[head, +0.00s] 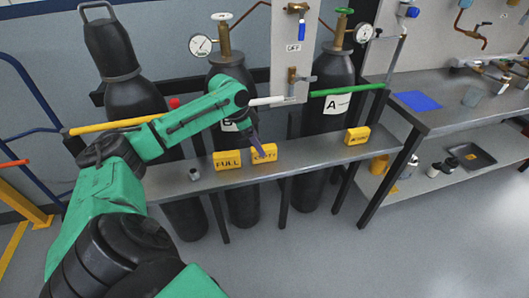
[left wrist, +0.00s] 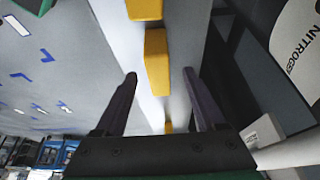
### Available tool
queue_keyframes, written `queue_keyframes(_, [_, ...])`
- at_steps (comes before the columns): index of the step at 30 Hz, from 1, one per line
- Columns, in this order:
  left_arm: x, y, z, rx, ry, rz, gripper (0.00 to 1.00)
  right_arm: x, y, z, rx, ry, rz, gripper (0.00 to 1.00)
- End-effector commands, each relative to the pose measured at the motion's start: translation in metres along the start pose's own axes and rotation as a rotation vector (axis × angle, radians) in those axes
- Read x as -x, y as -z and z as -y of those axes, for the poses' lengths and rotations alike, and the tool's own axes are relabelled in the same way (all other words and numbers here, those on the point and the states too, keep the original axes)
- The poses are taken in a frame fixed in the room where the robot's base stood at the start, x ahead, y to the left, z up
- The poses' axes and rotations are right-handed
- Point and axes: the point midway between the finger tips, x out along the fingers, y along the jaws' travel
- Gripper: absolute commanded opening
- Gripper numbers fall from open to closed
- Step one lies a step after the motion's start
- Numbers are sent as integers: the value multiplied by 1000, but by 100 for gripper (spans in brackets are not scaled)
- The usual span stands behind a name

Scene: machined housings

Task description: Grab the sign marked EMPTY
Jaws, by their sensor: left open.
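Yellow block signs stand on the narrow metal shelf (head: 310,157). The sign reading FULL (head: 227,161) is at the left. Just right of it is a yellow sign (head: 266,156) whose lettering is partly covered by my gripper and looks like EMPTY. My left gripper (head: 257,151) is open, its fingers coming down at that sign from above. In the left wrist view, my left gripper (left wrist: 160,75) has its fingers spread, with a yellow sign (left wrist: 157,60) in line between the tips. I cannot tell whether they touch. My right gripper is not in view.
Another yellow sign (head: 357,136), its text too small to read, stands farther right on the shelf. A small metal item (head: 194,174) sits left of FULL. Tall dark gas cylinders (head: 327,85) stand behind the shelf. A metal workbench (head: 450,105) is at the right.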

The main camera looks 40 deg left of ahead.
Motion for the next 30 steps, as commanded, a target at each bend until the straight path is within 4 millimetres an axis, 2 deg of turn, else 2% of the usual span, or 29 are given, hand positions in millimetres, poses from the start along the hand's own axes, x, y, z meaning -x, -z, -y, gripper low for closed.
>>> queue_keyframes(3, [-22,5,-1,0,-4,-1,72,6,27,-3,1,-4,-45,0])
queue_keyframes(5, [-34,5,0,1,-3,0,72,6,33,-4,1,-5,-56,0])
queue_keyframes(8, [-45,4,0,0,-1,0,72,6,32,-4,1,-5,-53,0])
queue_keyframes(13, [-46,4,0,-1,1,1,72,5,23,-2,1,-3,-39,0])
queue_keyframes(14, [-46,4,0,-1,0,1,69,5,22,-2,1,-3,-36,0])
queue_keyframes(15, [-46,4,0,-1,0,1,53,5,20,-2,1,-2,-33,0])
queue_keyframes(19, [-45,4,0,-1,0,1,4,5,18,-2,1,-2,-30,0])
queue_keyframes(20, [-45,4,0,-1,0,1,0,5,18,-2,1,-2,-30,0])
queue_keyframes(30, [-42,5,0,-1,1,0,0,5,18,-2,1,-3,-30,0])
